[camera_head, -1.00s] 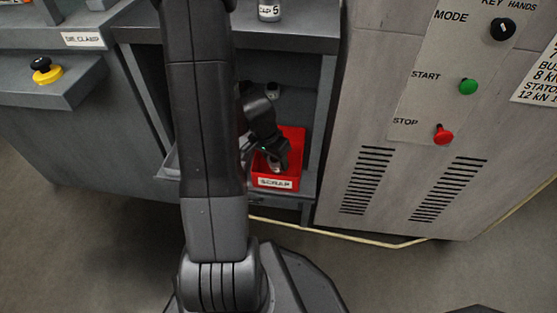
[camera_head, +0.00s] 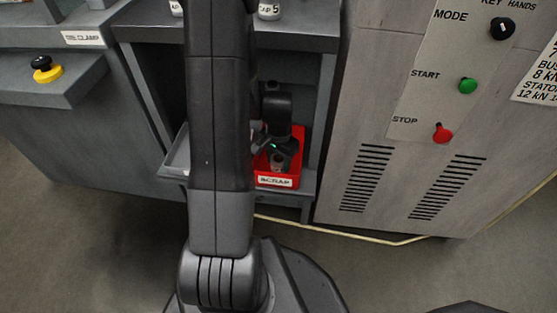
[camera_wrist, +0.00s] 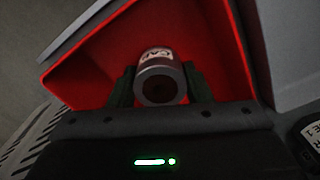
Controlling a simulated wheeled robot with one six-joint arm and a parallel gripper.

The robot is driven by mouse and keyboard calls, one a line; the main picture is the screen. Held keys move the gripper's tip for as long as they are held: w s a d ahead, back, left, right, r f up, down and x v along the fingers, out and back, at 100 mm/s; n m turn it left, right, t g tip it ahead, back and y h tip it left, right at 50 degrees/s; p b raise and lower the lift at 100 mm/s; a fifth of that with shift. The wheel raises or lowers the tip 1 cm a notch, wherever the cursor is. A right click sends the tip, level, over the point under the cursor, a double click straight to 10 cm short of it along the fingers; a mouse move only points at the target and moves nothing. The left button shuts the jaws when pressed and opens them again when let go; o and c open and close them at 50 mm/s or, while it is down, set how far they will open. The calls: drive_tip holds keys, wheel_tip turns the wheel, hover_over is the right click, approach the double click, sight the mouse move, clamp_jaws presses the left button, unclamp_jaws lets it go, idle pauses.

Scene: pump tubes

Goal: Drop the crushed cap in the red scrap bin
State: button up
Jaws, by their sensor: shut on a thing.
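The red scrap bin (camera_head: 291,181), with a white SCRAP label, stands on the low shelf under the bench. My gripper (camera_head: 278,160) is over the bin, pointing down into it. In the wrist view my gripper (camera_wrist: 160,88) is shut on the cap (camera_wrist: 159,80), a small grey cylinder with a white printed label and a dark round opening facing the camera. The red walls of the bin (camera_wrist: 95,65) surround it in that view. The cap also shows small in the head view (camera_head: 277,161). Whether it is crushed cannot be told.
A grey tray (camera_head: 177,158) lies on the shelf left of the bin, partly behind my arm. Labelled caps (camera_head: 268,11) stand on the bench above. The grey machine cabinet (camera_head: 400,190) with its buttons is close on the right.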

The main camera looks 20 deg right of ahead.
sight(278, 158)
drive_tip(key=shift+f, duration=0.1)
drive_tip(key=o, duration=1.2)
drive_tip(key=shift+c, duration=0.2)
wheel_tip(278, 158, up, 8)
drive_tip(key=p, duration=0.3)
drive_tip(key=shift+f, duration=0.1)
